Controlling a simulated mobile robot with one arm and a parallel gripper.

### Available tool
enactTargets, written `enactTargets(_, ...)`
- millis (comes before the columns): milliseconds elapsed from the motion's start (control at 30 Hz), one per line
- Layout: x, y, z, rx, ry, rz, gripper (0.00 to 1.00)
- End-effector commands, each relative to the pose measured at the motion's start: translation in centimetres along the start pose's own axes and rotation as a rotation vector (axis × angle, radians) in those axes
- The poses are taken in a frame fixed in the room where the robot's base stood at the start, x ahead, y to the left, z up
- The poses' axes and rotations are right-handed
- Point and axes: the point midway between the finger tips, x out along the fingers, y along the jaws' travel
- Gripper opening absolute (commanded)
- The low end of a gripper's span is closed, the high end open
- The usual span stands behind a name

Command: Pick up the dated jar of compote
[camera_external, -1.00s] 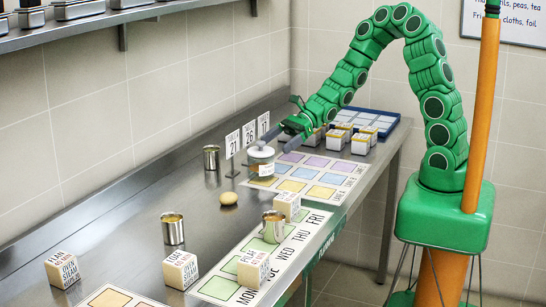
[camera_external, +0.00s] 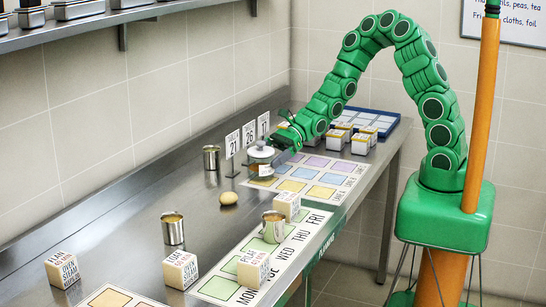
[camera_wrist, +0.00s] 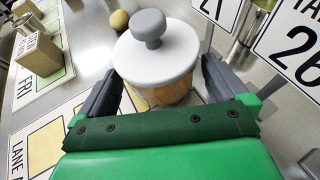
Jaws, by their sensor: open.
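The jar (camera_external: 262,165) has a white lid with a grey knob and a label on its side. It stands upright at the back edge of the lane card, near the number signs. In the wrist view the jar (camera_wrist: 157,60) sits between the two dark fingers of my gripper (camera_wrist: 160,85), its amber contents showing below the lid. The fingers are open, one on each side, and I cannot tell whether either touches it. In the external view my gripper (camera_external: 276,154) is at the jar from the right. The date on its label is too small to read.
Number signs (camera_external: 249,135) stand just behind the jar. A round tan ball (camera_external: 228,198) and a metal can (camera_external: 211,158) are close by. Several white boxes (camera_external: 362,143) and a blue tray (camera_external: 372,122) lie to the right.

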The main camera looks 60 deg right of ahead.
Motion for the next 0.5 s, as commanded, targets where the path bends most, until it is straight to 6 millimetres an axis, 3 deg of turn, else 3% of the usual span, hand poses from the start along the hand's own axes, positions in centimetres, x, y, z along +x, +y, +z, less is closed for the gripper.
enactTargets(200,2.2,0.1,-0.1,0.001,0.001,0.003,1.0)
enactTargets(500,3.1,0.0,-0.1,0.002,0.001,0.002,1.0)
